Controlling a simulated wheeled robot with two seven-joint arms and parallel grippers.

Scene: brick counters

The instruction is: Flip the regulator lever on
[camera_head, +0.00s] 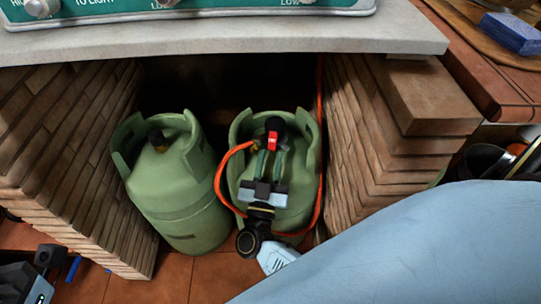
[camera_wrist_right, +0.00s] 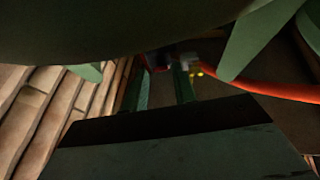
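The regulator's red lever (camera_head: 272,141) sits below a black knob-like part (camera_head: 276,125) at the top of the right green gas cylinder (camera_head: 240,133). My right gripper (camera_head: 272,152) reaches over this cylinder. Its two green fingers stand apart, with their tips close to the red lever; contact cannot be told. In the right wrist view the fingers (camera_wrist_right: 162,78) show a gap between them. A dark part with a red patch (camera_wrist_right: 158,70) lies beyond the tips, mostly shaded. Part of my left arm shows at the lower left of the head view; its fingers are not clear.
A second green cylinder (camera_head: 175,190) stands left. An orange hose (camera_head: 221,176) loops around the right cylinder. Brick walls (camera_head: 75,150) and (camera_head: 375,150) flank the niche under a grey counter (camera_head: 230,38). The space between my gripper and the right wall is narrow.

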